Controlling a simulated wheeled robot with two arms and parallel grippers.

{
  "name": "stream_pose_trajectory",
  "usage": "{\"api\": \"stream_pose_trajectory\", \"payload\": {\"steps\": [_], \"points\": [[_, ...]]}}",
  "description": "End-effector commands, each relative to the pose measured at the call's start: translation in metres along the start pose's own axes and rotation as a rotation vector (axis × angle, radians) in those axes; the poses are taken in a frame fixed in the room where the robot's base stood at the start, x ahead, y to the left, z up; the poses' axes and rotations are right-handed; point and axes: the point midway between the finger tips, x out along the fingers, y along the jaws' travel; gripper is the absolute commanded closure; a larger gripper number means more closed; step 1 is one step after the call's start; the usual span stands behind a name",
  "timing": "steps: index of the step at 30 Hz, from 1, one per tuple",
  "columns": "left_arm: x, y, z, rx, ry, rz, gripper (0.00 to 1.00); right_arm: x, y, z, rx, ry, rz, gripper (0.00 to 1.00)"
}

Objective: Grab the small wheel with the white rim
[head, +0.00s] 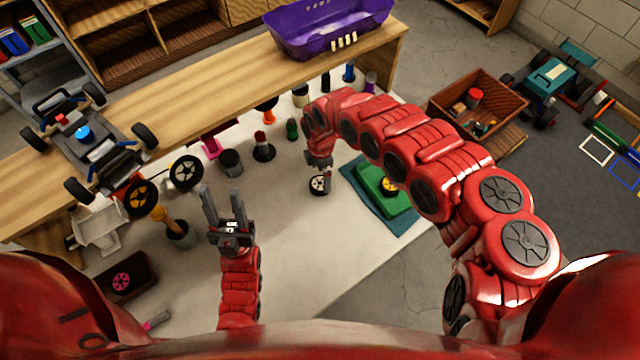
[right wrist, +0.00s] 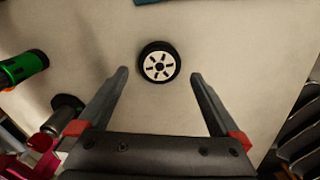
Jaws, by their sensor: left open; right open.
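The small wheel with the white rim (right wrist: 159,63) lies flat on the pale table, with a black tyre around a spoked white rim. In the right wrist view it sits between and just beyond the open fingertips of my right gripper (right wrist: 158,76), touching neither. In the head view the wheel (head: 319,184) shows right below my right gripper (head: 319,172), which partly covers it. My left gripper (head: 222,192) is open and empty over the table's left part. A larger white-rimmed wheel (head: 186,172) stands near the car chassis (head: 92,140).
A green block with a yellow-rimmed wheel (head: 389,186) lies on a teal mat (head: 408,222) just right of the small wheel. Several bottles and tools, including a green one (head: 292,129), stand along the back. A purple bin (head: 330,28) is on the shelf behind.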

Motion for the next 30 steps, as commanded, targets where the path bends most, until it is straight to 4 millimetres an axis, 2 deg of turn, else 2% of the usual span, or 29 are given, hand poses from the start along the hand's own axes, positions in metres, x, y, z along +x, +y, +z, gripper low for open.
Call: {"api": "stream_pose_trajectory", "payload": {"steps": [7, 12, 23, 26, 30], "points": [[0.012, -0.001, -0.002, 0.0, 0.0, 0.0, 0.55, 0.025, -0.002, -0.004, 0.001, 0.005, -0.005, 0.0], [0.011, -0.001, -0.002, 0.0, 0.0, 0.0, 0.55, 0.043, 0.0, -0.003, 0.002, 0.005, -0.001, 0.0], [0.011, -0.001, -0.002, 0.0, 0.0, 0.0, 0.55, 0.048, 0.001, -0.001, 0.002, 0.0, 0.001, 0.0], [0.011, -0.001, -0.002, 0.0, 0.0, 0.0, 0.55, 0.048, 0.0, -0.001, 0.002, 0.001, 0.001, 0.14], [0.011, -0.001, -0.002, 0.0, 0.0, 0.0, 0.55, 0.048, 0.0, -0.001, 0.002, 0.001, 0.0, 0.4]]}}
